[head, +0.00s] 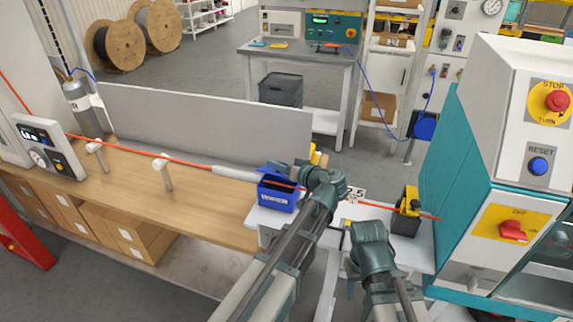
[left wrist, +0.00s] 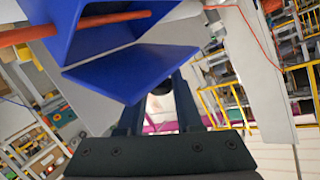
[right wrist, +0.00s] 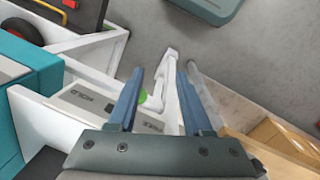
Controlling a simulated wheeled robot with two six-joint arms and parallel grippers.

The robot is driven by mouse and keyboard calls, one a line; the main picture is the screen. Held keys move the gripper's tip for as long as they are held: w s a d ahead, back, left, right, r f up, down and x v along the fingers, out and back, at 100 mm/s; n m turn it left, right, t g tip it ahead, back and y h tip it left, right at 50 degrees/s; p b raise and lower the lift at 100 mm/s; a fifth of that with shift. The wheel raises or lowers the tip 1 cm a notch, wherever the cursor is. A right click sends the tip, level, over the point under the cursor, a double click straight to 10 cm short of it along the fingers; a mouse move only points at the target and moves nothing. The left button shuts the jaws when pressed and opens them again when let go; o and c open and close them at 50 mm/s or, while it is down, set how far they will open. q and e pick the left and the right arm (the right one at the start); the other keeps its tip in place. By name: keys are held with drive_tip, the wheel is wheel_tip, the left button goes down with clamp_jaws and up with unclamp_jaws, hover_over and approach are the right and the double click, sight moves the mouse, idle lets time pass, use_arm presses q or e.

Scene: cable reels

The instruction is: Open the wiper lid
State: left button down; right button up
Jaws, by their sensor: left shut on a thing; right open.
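The wiper (head: 277,192) is a blue box with a white label, on the white bench right of the wooden table. The orange cable (head: 195,162) runs through it; in the left wrist view the cable (left wrist: 115,18) crosses its open side. The blue lid (left wrist: 130,72) is tilted away from the box, with a gap between them. My left gripper (left wrist: 158,98) is shut on the lid's edge; in the head view its arm partly covers the area right of the wiper. My right gripper (right wrist: 160,74) is open, its fingers either side of a white lever (right wrist: 168,90), contact unclear.
A teal machine (head: 455,170) with stop and reset buttons stands right. A dark block with a yellow top (head: 408,210) sits on the cable line. A grey panel (head: 200,120) backs the wooden table. Cable guide posts (head: 166,175) and a gauge box (head: 48,147) stand left.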

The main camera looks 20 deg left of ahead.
use_arm(q)
drive_tip(key=shift+w+r+p, duration=0.3)
drive_tip(key=shift+r+p, duration=0.05)
drive_tip(key=shift+p, duration=0.1)
drive_tip(key=w+m+g+p, duration=0.1)
drive_tip(key=p, duration=0.1)
drive_tip(key=w+r+m+g+p, duration=0.1)
drive_tip(key=p, duration=0.1)
drive_tip(key=shift+w+d+r+h, duration=0.1)
drive_tip(key=shift+w+r+h, duration=0.2)
drive_tip(key=shift+h, duration=0.1)
drive_tip(key=shift+w+r+m+g+p, duration=0.15)
drive_tip(key=shift+w+m+g+p, duration=0.55)
drive_tip(key=shift+p, duration=0.15)
drive_tip(key=shift+w+m+g+p, duration=0.45)
drive_tip(key=shift+w+m+g, duration=0.15)
drive_tip(key=shift+w+g, duration=0.1)
drive_tip(key=shift+m+g+h, duration=0.3)
drive_tip(key=shift+m+g, duration=0.1)
drive_tip(key=shift+w+d+f+b, duration=0.1)
drive_tip(key=shift+w+f+b, duration=0.15)
drive_tip(key=shift+w, duration=0.5)
drive_tip(key=shift+w+f+b, duration=0.2)
drive_tip(key=shift+w+f, duration=0.15)
drive_tip(key=shift+w, duration=0.45)
drive_tip(key=shift+w+d+f+b, duration=0.1)
drive_tip(key=shift+w+f+b, duration=0.15)
drive_tip(key=shift+w, duration=0.5)
drive_tip(key=shift+w+f, duration=0.1)
